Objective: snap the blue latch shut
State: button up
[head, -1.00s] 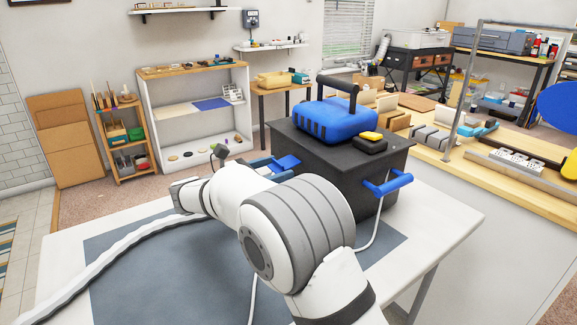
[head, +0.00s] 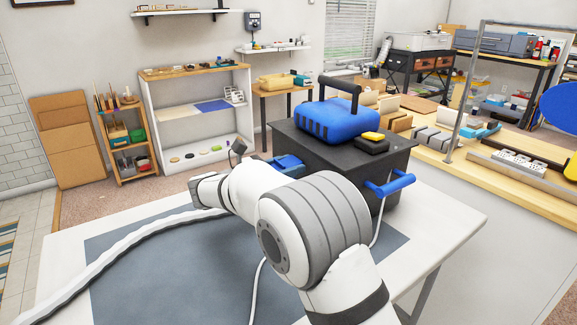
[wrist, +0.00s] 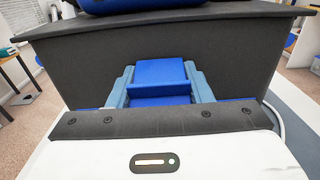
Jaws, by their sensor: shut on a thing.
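The blue latch (wrist: 160,73) is on the side wall of a black box (wrist: 75,65), below its lid, in the wrist view. It shows as a stepped blue plate. My gripper (wrist: 159,88) is shut on the latch, with a blue-grey finger at its left and right sides. In the head view, the latch (head: 288,161) is at the box's left side, partly hidden by my arm. A blue strip lies low behind the dark bar of my gripper. I cannot tell whether the latch lies fully flat against the wall.
A blue case (head: 338,119) with a black handle and a small yellow-topped block (head: 372,139) sit on the box lid. A blue side handle (head: 389,186) sticks out at the right. A white cable crosses the grey mat (head: 140,270).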

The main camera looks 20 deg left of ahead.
jog(key=shift+c, duration=1.1)
